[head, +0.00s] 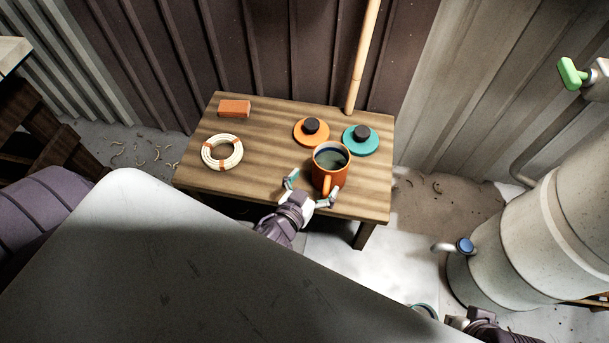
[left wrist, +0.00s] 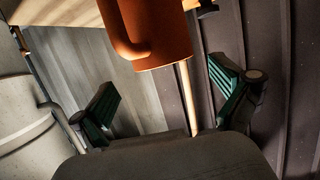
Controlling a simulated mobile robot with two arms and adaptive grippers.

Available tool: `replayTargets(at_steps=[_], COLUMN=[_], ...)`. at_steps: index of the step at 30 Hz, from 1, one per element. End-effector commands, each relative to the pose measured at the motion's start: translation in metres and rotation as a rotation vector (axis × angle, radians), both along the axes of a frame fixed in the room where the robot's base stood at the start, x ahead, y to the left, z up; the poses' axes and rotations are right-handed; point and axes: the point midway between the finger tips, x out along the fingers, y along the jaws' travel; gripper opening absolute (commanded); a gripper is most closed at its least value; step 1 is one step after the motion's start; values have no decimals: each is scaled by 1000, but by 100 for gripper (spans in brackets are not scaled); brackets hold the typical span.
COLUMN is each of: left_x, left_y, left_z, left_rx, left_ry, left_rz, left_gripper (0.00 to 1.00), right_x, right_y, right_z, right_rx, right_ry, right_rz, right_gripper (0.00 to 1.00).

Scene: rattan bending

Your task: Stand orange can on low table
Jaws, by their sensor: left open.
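The orange can (head: 330,176), a mug-like pot with a side handle and dark inside, stands upright near the front edge of the low wooden table (head: 270,180). Its handle faces my left gripper. My left gripper (head: 313,192) is open, with its fingers spread to either side of the can's handle side. In the left wrist view, which looks upside down, the can (left wrist: 160,30) shows beyond the open green-padded fingers, with nothing between the pads. My right gripper (head: 448,314) shows only partly at the bottom right; its jaws are unclear.
On the table lie an orange lid (head: 300,138), a teal lid (head: 372,149), a cane coil (head: 233,152) and an orange block (head: 234,107). A pole (head: 362,60) leans behind. A large pale tank (head: 560,220) stands right. The table's front left is clear.

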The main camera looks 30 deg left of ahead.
Motion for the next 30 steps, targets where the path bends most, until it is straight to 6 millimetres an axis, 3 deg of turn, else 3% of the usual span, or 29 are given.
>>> replayTargets(at_steps=[3, 9, 16, 20, 25, 30], left_x=[-27, -54, -63, -60, -67, -104], left_y=[1, 1, 2, 19, 61, 65], left_z=[8, 17, 20, 25, 32, 35], left_rx=[-2, -3, 1, 22, 65, 79], left_ry=[3, 1, -1, 36, 240, 570], left_rz=[3, 2, 3, 59, 201, 172], left_gripper=[100, 100, 100, 100, 100, 100], right_x=[0, 0, 0, 0, 0, 0], right_y=[0, 0, 0, 0, 0, 0], right_z=[4, 7, 7, 7, 7, 7], right_rx=[-1, -1, -2, -2, -1, -1], right_ry=[1, 0, 0, 0, -1, -1], right_rz=[0, 0, -1, -1, 0, 0], right_gripper=[0, 0, 0, 0, 0, 0])
